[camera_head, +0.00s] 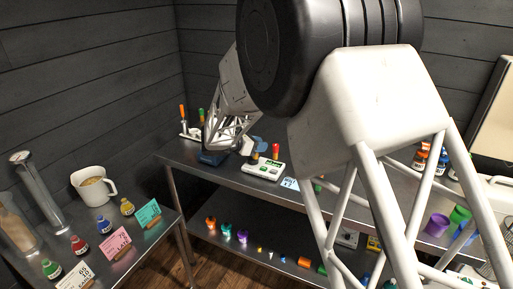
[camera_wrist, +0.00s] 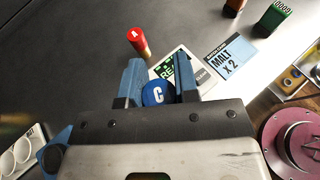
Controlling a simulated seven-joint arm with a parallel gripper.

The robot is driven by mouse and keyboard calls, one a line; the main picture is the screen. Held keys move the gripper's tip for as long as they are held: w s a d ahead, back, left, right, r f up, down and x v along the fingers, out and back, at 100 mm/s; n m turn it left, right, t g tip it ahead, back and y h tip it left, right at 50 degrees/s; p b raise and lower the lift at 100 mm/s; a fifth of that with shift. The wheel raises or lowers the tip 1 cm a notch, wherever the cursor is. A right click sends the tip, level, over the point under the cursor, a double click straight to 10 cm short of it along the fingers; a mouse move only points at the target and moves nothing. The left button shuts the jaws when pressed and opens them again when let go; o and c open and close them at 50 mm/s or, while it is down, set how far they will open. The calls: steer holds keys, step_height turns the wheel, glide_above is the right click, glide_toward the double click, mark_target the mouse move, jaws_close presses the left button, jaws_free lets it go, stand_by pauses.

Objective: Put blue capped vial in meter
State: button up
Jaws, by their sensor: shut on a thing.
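My gripper (camera_wrist: 158,82) has its two blue fingers closed on the blue capped vial (camera_wrist: 157,94), whose round cap is marked C. Only the cap shows in the wrist view; its body is hidden below. The meter (camera_wrist: 203,82), a white box with a green screen, lies just beyond the fingertips and is partly covered by them. In the head view the meter (camera_head: 263,170) stands on the back bench, with my arm's end beside it at the left. I cannot tell whether the vial touches the meter.
A red capped vial marked A (camera_wrist: 138,42) stands left of the meter in the wrist view. A blue MALT X 2 card (camera_wrist: 230,62) lies at its right. A white holder (camera_wrist: 22,155) is at lower left.

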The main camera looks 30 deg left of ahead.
steer(key=shift+w+a+f, duration=0.1)
steer(key=shift+w+a, duration=0.6)
steer(key=shift+w, duration=0.2)
steer(key=shift+w+a+f, duration=0.1)
steer(key=shift+w+a, duration=0.55)
steer(key=shift+w, duration=0.2)
steer(key=shift+f, duration=1.75)
steer(key=shift+f, duration=0.4)
steer(key=o, duration=0.9)
steer(key=shift+r, duration=0.1)
steer(key=shift+r, duration=0.35)
steer(key=v, duration=1.2)
steer(key=shift+f, duration=0.1)
